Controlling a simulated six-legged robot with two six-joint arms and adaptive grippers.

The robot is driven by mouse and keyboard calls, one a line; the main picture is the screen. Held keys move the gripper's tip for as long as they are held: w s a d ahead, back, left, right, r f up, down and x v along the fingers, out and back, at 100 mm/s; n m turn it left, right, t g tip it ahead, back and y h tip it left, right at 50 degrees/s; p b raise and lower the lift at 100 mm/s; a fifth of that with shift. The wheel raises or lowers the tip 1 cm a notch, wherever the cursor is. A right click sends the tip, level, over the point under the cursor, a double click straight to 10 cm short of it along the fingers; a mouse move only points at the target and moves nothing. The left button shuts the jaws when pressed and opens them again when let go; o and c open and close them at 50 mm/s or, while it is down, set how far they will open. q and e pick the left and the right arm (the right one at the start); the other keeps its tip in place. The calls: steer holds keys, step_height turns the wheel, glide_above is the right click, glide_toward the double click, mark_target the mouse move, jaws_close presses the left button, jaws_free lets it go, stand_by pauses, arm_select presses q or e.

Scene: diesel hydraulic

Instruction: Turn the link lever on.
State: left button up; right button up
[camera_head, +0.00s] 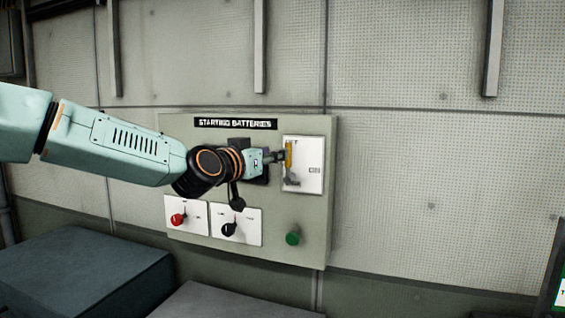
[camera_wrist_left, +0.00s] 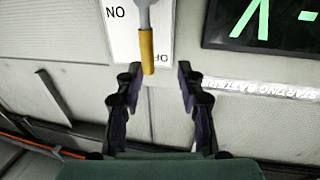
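The link lever (camera_head: 289,155) has a yellow handle and grey base on a white plate (camera_head: 311,178) at the right of the "STARTING BATTERIES" panel. Its handle points up toward the plate's OFF mark; the ON mark is on the plate's right side. In the left wrist view, which is upside down, the lever (camera_wrist_left: 147,52) hangs from the top. My left gripper (camera_head: 279,157) is at the handle. In the left wrist view my gripper (camera_wrist_left: 158,75) is open, with the handle's end between its fingertips, apart from both. My right gripper is out of view.
Below on the panel (camera_head: 270,242) are a red knob (camera_head: 179,219), a black knob (camera_head: 229,229) and a green button (camera_head: 292,238). A dark display (camera_wrist_left: 265,25) is beside the lever plate. Dark boxes (camera_head: 90,265) stand below left. Space right of the panel is clear.

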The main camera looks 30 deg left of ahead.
mark_target(288, 164)
arm_select(q)
steer(key=shift+w+d+r, duration=0.15)
steer(key=shift+w+d, duration=0.25)
steer(key=shift+w, duration=0.5)
steer(key=shift+w+d+r, duration=0.15)
steer(key=shift+w+d, duration=0.2)
steer(key=shift+w, duration=0.55)
steer(key=shift+w+d+r, duration=0.15)
steer(key=shift+w+d, duration=0.25)
steer(key=shift+w, duration=0.5)
steer(key=shift+w+a+f, duration=0.15)
steer(key=shift+a+f, duration=0.15)
steer(key=shift+a, duration=0.45)
steer(key=c, duration=0.4)
steer(key=shift+d+r, duration=0.15)
steer(key=shift+d, duration=0.35)
jaws_close()
steer(key=shift+a, duration=0.2)
